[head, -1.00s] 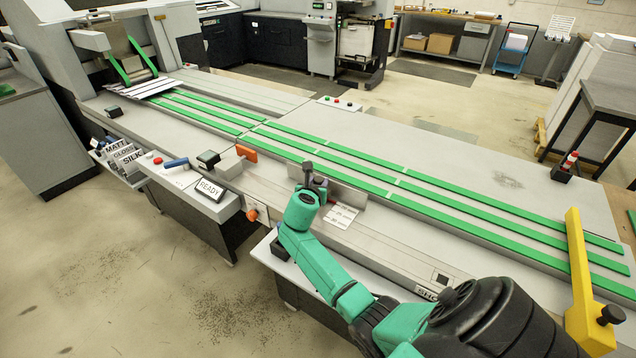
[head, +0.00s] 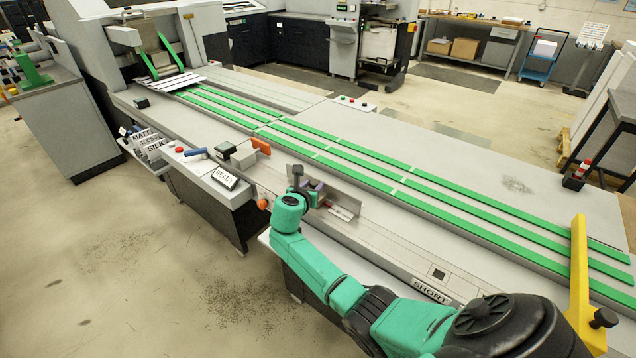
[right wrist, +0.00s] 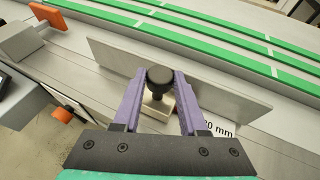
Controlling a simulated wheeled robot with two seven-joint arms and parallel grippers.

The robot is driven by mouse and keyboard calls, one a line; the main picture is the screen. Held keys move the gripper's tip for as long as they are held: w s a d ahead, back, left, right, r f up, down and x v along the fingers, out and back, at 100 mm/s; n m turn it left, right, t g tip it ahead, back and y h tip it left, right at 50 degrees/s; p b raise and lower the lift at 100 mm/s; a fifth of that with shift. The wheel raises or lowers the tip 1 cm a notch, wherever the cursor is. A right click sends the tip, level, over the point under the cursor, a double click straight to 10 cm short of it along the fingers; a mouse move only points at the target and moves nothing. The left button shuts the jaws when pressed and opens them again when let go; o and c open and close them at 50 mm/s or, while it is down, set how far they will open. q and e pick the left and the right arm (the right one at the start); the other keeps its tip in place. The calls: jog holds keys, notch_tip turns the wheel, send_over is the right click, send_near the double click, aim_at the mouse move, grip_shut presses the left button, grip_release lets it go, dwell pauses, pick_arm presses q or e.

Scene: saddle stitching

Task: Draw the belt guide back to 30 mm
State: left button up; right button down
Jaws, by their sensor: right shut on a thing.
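The belt guide (head: 338,192) is an upright grey metal plate standing in front of the green belts (head: 345,163), with a bare strip of table between. It also shows in the right wrist view (right wrist: 235,100). My right gripper (head: 310,190) is at the guide's near side. In the right wrist view its purple fingers (right wrist: 158,88) are shut on the guide's black knob (right wrist: 161,76). A white scale label (head: 343,211) lies just in front of the guide. Its print, partly hidden by a finger, ends in "0 mm" (right wrist: 219,130). My left gripper is out of view.
An orange block (head: 261,146) sits left of the guide. The READY sign (head: 225,177) stands on the console farther left. A yellow post (head: 579,280) rises at the right end of the belts.

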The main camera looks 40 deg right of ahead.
jog(key=shift+f, duration=0.25)
jog(key=c, duration=0.8)
grip_release()
jog(key=shift+o, duration=0.3)
jog(key=shift+a+r, duration=0.15)
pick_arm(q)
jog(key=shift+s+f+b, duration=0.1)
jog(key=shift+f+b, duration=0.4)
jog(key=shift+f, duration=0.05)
pick_arm(e)
jog(key=v, duration=1.4)
jog(key=shift+s+a+r, duration=0.15)
jog(key=shift+a, duration=0.05)
